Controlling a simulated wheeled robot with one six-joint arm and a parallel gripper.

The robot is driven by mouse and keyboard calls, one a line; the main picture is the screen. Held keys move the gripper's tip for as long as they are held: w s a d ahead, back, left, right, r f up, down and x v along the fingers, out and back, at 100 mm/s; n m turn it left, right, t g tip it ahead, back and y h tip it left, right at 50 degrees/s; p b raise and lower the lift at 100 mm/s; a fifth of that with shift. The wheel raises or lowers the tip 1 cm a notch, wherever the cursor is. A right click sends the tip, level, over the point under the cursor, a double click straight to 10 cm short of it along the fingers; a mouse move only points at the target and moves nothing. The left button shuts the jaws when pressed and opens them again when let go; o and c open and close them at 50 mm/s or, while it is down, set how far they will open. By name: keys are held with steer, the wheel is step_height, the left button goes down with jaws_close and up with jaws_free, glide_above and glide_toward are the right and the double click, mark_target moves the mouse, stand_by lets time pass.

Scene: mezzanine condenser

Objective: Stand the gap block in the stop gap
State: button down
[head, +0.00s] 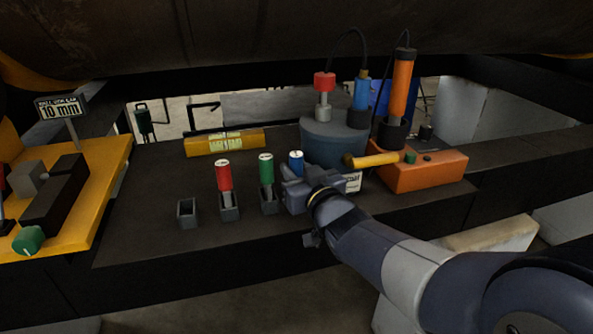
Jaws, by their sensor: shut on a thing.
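My gripper (294,187) is at the right end of a row of small grey holders. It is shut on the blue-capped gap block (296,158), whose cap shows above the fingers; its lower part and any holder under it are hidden. A red-capped block (223,176) and a green-capped block (266,170) stand upright in holders to the left. On the yellow plate (102,185) at far left is a dark stop fixture (58,192) with a grey block and green knob. A sign (61,108) above it reads 10 mm. I cannot make out the gap clearly.
An empty holder (187,213) stands left of the row. Behind are a yellow level (225,143), a blue-grey round pot (330,140) with tools, and an orange box (425,169). A yellow handle (372,160) is close to my gripper. The dark bench's front left is clear.

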steer(key=shift+f, duration=0.1)
steer(key=c, duration=1.4)
jaws_free()
steer(key=shift+c, duration=0.2)
